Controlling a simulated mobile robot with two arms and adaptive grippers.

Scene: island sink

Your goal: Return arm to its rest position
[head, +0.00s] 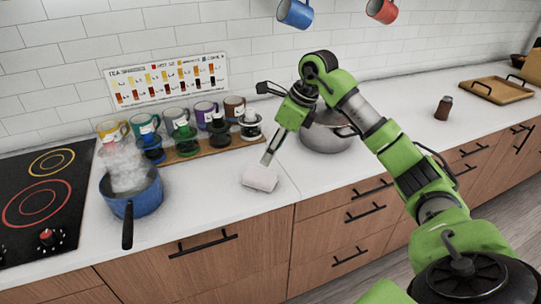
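A single green arm of mine enters from the right in the head view, and my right gripper (271,152) points down over the counter left of the grey pot. A pale block-like thing (260,178) shows right at the gripper's tip. I cannot tell whether it is held or just lies on the white counter (215,215) beneath. The fingers are too small and thin to tell open from shut. My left gripper is not in view.
A blue saucepan (140,200) steams beside the black cooktop (45,195). Several mugs and dark-topped jars stand by the wall on a wooden board (203,153). A grey pot (325,135) is behind the arm. A small brown jar (444,108) and wooden tray (497,90) are further right.

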